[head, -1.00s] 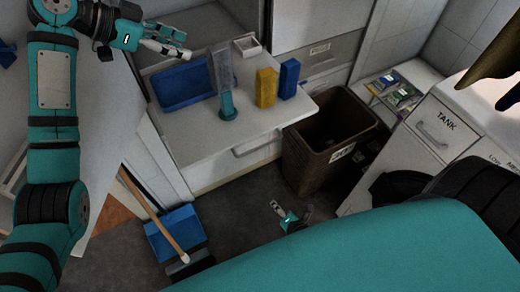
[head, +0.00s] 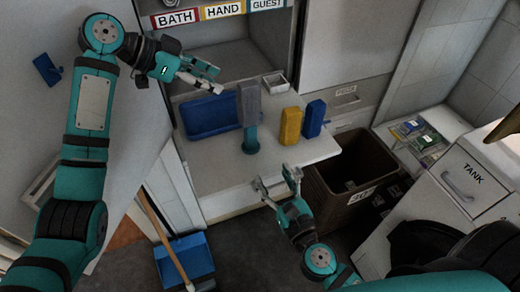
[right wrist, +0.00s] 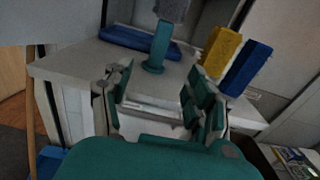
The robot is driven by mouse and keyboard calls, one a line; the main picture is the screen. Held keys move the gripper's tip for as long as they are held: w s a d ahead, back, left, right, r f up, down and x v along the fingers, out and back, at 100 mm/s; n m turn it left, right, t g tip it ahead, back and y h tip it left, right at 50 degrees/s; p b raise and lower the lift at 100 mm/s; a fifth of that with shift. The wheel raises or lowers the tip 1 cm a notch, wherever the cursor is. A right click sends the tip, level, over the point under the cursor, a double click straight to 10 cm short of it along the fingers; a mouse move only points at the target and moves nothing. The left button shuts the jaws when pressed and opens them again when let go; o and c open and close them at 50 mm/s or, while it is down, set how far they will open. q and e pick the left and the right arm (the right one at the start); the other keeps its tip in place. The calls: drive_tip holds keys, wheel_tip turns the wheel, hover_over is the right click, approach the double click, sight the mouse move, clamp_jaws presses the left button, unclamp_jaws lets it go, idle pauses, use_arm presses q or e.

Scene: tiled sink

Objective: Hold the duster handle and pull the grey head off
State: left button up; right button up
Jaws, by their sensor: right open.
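The duster stands upright on the white counter (head: 225,170). Its grey head (head: 249,103) is on top and its teal handle (head: 250,140) with a round foot is below. In the right wrist view the handle (right wrist: 158,45) is ahead, beyond the fingers, and the head (right wrist: 174,10) is cut off by the top edge. My left gripper (head: 216,79) is open and empty, up and left of the grey head, apart from it. My right gripper (head: 277,178) is open and empty at the counter's front edge, short of the handle; it also shows in the right wrist view (right wrist: 153,85).
A blue tray (head: 185,118) lies behind and left of the duster. A yellow block (head: 290,126) and a blue block (head: 314,119) stand to its right, with a small white dish (head: 275,84) behind. A brown bin (head: 345,195) is right of the counter; a blue dustpan (head: 190,258) is below.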

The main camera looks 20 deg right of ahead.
sight(252, 139)
drive_tip(key=w, duration=1.4)
drive_tip(key=shift+w+a, duration=0.25)
drive_tip(key=shift+a, duration=0.05)
clamp_jaws()
